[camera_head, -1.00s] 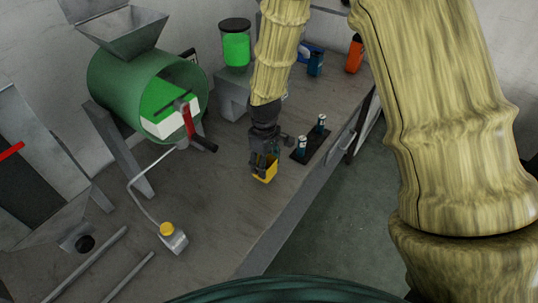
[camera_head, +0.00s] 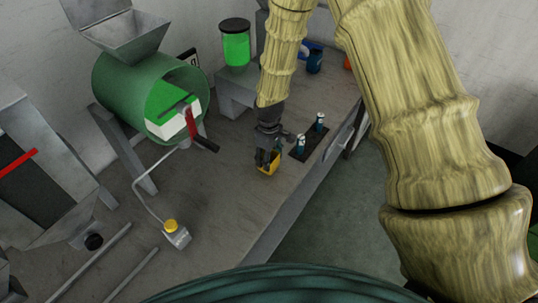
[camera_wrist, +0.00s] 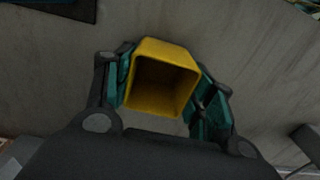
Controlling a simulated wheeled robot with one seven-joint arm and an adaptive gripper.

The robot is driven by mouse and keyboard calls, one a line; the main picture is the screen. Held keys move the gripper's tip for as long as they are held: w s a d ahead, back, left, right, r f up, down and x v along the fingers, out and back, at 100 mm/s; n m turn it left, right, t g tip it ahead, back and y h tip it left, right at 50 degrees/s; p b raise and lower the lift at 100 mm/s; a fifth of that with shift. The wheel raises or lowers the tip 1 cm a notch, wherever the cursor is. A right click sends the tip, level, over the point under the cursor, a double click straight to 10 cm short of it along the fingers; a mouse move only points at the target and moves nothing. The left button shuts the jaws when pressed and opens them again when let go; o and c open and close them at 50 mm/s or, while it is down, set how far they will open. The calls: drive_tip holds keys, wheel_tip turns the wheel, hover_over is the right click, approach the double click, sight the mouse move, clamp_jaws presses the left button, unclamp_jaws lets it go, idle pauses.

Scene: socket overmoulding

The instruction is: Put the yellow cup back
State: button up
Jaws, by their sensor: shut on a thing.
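The yellow cup (camera_head: 270,168) is square and open at the top. My gripper (camera_head: 266,160) is shut on it, near the front edge of the workbench. In the wrist view the yellow cup (camera_wrist: 163,78) sits between the two teal-padded fingers of my gripper (camera_wrist: 165,88), with its dark inside facing the camera. It looks empty, though its bottom is in shadow. I cannot tell whether the cup touches the bench top or hangs just above it.
A black plate (camera_head: 310,146) with two small blue-and-white pieces lies right of my gripper. A green drum machine (camera_head: 140,95) with a red handle stands left. A small box with a yellow button (camera_head: 172,228) sits front left. Bench surface between is bare.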

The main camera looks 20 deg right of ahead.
drive_tip(key=shift+f, duration=0.1)
drive_tip(key=o, duration=1)
drive_tip(key=shift+c, duration=0.2)
wheel_tip(320, 180, up, 12)
drive_tip(key=b, duration=0.3)
drive_tip(key=shift+b, duration=0.35)
